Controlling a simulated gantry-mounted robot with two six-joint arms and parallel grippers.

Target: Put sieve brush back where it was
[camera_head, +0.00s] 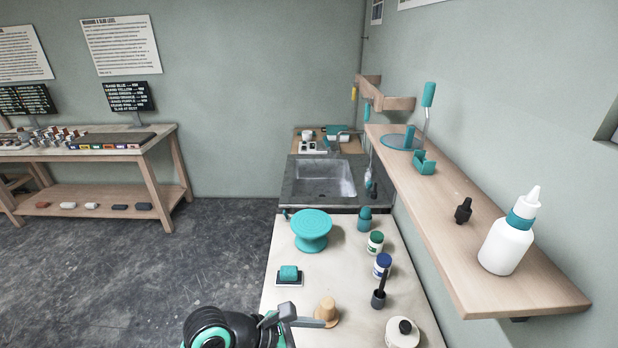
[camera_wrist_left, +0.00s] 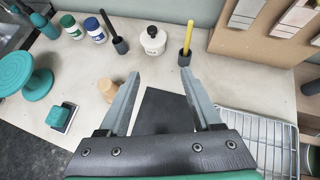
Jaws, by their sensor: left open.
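I cannot tell for certain which thing is the sieve brush. A tan knob-shaped piece (camera_head: 327,309) stands on the pale table beside my left gripper (camera_head: 300,318); it also shows in the left wrist view (camera_wrist_left: 106,89), just outside the left finger. A cup with a dark handle (camera_head: 379,295) stands further back; it shows in the wrist view (camera_wrist_left: 116,43) too. A yellow-handled tool (camera_wrist_left: 187,42) stands in a dark cup, only in the wrist view. My left gripper (camera_wrist_left: 161,75) is open and empty above the table. My right gripper is in neither view.
A teal turntable (camera_head: 312,226), a teal block on a pad (camera_head: 289,275), jars (camera_head: 382,265) and a white bottle (camera_head: 402,332) stand on the table. The wooden shelf (camera_head: 448,237) overhangs the right. A dark flat sheet (camera_wrist_left: 163,112) and a wire rack (camera_wrist_left: 265,135) lie near the gripper.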

